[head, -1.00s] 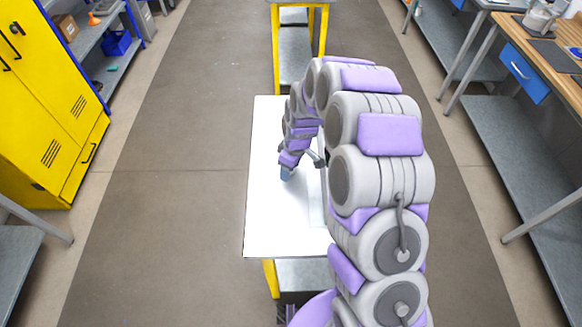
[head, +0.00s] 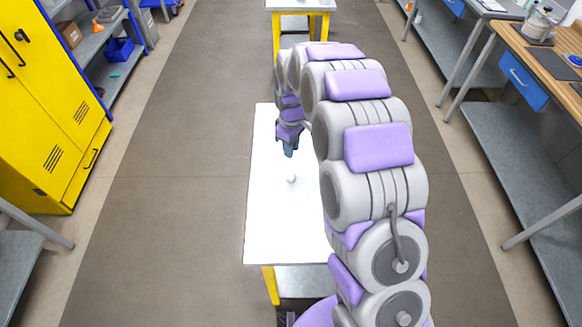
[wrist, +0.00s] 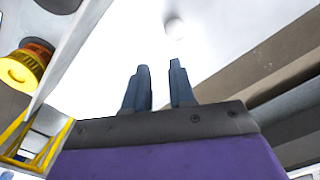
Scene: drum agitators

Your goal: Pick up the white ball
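The white ball (head: 291,179) rests on the white table top (head: 268,220) in the head view. In the wrist view the ball (wrist: 175,28) shows near the top, beyond the fingertips. My gripper (head: 290,151) is raised above the table, just behind the ball in the head view and apart from it. In the wrist view its two dark blue-grey fingers (wrist: 160,66) stand apart with an empty gap between them. My arm covers the right part of the table.
The table has yellow legs (head: 270,280). A second yellow-legged table (head: 300,18) stands behind it. A yellow cabinet (head: 45,110) is at left and a workbench (head: 540,60) at right. The floor between is clear.

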